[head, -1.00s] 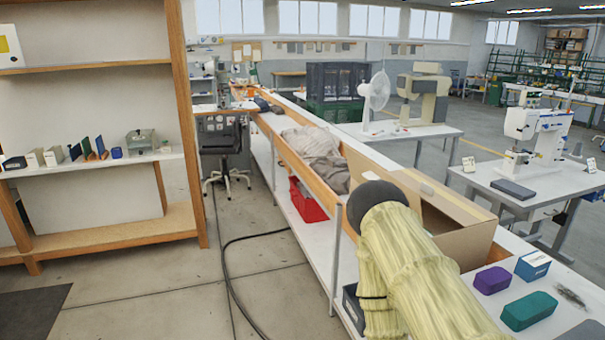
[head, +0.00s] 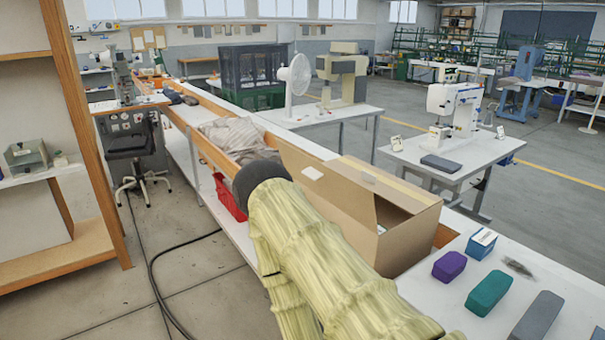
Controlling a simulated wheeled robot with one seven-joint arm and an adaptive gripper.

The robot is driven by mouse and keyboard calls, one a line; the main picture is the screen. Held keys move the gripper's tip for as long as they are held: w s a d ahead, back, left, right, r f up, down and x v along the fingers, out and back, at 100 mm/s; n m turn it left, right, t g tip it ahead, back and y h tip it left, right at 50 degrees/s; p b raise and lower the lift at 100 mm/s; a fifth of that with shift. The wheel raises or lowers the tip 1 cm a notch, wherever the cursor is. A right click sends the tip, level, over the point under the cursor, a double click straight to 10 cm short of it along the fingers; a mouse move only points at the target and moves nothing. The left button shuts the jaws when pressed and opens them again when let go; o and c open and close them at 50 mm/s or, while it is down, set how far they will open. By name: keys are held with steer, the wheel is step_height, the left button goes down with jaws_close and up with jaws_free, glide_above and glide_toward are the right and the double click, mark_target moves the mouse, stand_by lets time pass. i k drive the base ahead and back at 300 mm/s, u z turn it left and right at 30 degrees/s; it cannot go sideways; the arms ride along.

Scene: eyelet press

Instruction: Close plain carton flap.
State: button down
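The plain brown carton (head: 405,234) stands on the long white bench, right of my arm. One broad flap (head: 314,187) stands up on its left side, with a pale label near its top. Another top panel (head: 385,183) lies across the back of the top, and a dark opening shows beneath it. My arm, in a pale yellow sleeve, crosses in front of the carton and hides its lower left part. My gripper is not visible.
A purple block (head: 449,266), a teal block (head: 489,292), a grey block (head: 538,319) and a blue-and-white box (head: 481,243) sit right of the carton. Grey cloth (head: 233,137) lies further along the bench. A red bin (head: 229,199) is below. A black cable (head: 165,255) crosses the floor.

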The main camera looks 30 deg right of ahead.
mark_target(357, 200)
steer(key=z, duration=0.5)
steer(key=i, duration=0.65)
steer(key=z, duration=0.55)
